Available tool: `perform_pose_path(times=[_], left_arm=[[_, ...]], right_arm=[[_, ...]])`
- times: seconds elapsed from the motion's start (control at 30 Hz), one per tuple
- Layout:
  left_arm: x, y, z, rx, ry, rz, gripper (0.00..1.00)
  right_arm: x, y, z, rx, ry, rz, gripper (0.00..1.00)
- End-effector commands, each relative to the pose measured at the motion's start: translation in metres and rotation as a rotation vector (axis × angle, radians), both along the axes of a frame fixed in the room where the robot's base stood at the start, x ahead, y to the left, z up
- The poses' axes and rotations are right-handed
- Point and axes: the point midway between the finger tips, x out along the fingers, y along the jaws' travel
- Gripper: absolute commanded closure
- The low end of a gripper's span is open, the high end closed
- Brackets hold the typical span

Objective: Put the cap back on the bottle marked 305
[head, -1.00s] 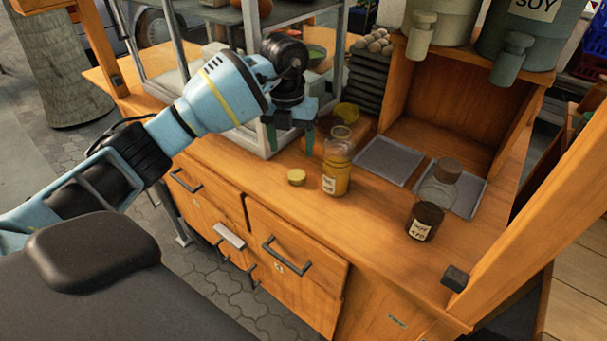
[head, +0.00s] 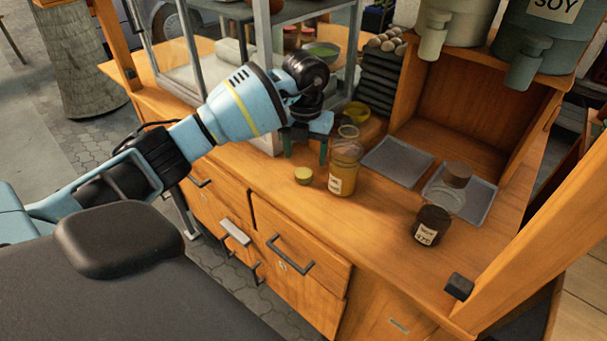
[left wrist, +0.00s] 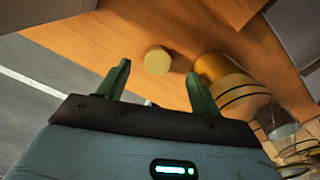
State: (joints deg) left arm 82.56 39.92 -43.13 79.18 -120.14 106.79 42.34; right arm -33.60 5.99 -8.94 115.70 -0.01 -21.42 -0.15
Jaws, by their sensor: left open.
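A small round yellow cap (head: 303,175) lies on the wooden counter; it also shows in the left wrist view (left wrist: 157,60). Just right of it stands an uncapped glass bottle (head: 342,180) with yellow contents and a white label whose number I cannot read. In the left wrist view this bottle (left wrist: 230,88) is beside the right finger. My left gripper (head: 305,151) is open and empty, pointing down above and slightly behind the cap. In the wrist view the cap appears between and beyond the fingertips (left wrist: 158,70). My right gripper is not in view.
Grey trays (head: 397,160) lie behind the bottles. The counter front around the cap is clear.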

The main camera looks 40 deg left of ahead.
Motion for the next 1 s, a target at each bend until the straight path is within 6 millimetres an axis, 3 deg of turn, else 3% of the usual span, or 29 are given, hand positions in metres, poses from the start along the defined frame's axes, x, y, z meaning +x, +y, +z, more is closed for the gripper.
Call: perform_pose_path(times=[0.27, 0.67, 1.0], left_arm=[[0.0, 0.0, -0.002, -0.001, 0.0, 0.0, 0.35], [-0.003, 0.001, -0.049, -0.001, 0.0, -0.001, 0.35], [-0.002, 0.001, -0.051, 0.0, -0.002, -0.001, 0.35]], right_arm=[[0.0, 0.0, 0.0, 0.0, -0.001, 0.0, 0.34], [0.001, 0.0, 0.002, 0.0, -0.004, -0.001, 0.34], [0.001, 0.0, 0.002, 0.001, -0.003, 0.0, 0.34]])
